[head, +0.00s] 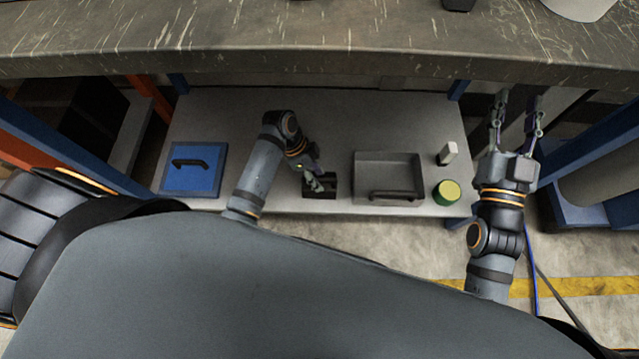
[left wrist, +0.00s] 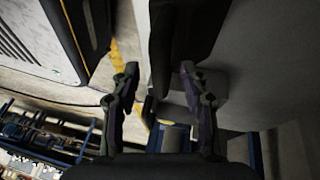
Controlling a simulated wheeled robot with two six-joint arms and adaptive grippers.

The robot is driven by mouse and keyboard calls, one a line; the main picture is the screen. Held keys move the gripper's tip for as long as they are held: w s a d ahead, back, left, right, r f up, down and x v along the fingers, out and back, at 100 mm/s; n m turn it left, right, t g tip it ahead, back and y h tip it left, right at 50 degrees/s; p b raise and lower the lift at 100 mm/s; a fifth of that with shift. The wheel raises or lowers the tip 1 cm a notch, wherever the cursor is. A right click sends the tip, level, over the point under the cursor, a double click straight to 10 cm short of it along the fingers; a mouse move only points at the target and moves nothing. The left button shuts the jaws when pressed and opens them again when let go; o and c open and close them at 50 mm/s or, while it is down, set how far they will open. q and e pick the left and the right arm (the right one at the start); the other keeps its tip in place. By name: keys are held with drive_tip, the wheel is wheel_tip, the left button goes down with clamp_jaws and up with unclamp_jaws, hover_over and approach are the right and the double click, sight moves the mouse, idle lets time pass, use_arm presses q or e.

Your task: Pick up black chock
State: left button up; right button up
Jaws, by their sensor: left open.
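The black chock (head: 322,190) is a small dark block on the low grey shelf, near its front edge. My left gripper (head: 314,182) is right at it in the head view and covers part of it. In the left wrist view the chock (left wrist: 178,45) is a dark shape beyond and partly between the spread fingers of my left gripper (left wrist: 160,72). Its lower end tapers there. I cannot tell whether a finger touches it. My right gripper (head: 518,112) is open and empty, at the right by the shelf's end.
A dark marbled worktop (head: 300,35) is above the shelf's back.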

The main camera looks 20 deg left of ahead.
use_arm(q)
clamp_jaws()
drive_tip(key=shift+r, duration=0.1)
idle(0.5)
